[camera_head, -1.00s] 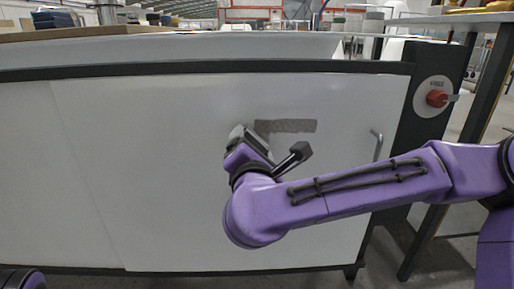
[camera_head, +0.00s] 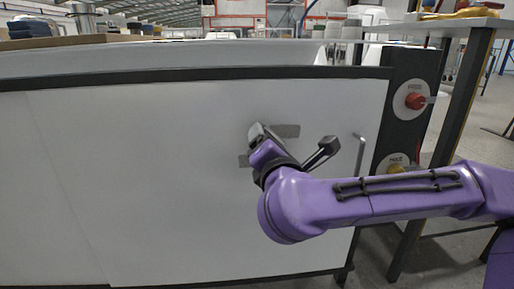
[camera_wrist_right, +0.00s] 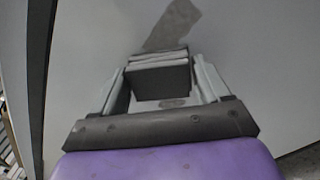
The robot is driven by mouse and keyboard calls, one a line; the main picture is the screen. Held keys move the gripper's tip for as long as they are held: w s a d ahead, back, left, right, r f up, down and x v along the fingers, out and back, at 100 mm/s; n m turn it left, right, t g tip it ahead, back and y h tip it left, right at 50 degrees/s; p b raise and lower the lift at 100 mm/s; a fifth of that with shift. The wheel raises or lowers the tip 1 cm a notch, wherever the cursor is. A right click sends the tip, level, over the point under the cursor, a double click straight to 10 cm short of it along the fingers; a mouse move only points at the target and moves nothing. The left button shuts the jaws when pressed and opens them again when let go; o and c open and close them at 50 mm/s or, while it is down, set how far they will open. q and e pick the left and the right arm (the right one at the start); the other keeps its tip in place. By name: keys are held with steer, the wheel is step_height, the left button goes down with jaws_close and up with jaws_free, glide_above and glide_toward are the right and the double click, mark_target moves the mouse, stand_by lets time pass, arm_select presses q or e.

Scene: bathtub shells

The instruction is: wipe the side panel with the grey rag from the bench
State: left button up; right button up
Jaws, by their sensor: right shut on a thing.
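The white side panel (camera_head: 150,190) fills most of the head view. A grey mark (camera_head: 287,130) on it shows right of my right gripper (camera_head: 259,136), and a small grey patch (camera_head: 243,160) shows to its left. The right gripper is at the panel, shut on the folded grey rag, seen between the fingers in the wrist view (camera_wrist_right: 158,61). Whether the rag touches the panel is hard to tell. In the wrist view a grey mark (camera_wrist_right: 173,25) lies just beyond the rag. My left gripper is out of view.
A metal handle (camera_head: 360,155) stands out from the panel right of the mark. A dark post with a red knob (camera_head: 416,101) and a yellow knob (camera_head: 397,168) is farther right, beside a bench (camera_head: 445,22). The panel's left half is clear.

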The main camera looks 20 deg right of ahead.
mark_target(290, 138)
steer(key=shift+s+d+f+b, duration=0.1)
steer(key=shift+s+d+b, duration=0.1)
steer(key=shift+d, duration=0.6)
steer(key=shift+s+d+b, duration=0.1)
steer(key=shift+s+d, duration=0.1)
steer(key=shift+d, duration=0.6)
steer(key=shift+s+d+f+b, duration=0.1)
steer(key=shift+s+d+b, duration=0.1)
steer(key=shift+d, duration=0.6)
steer(key=shift+s+d, duration=0.3)
steer(key=shift+d, duration=0.6)
steer(key=shift+s+d, duration=0.3)
steer(key=shift+d, duration=0.6)
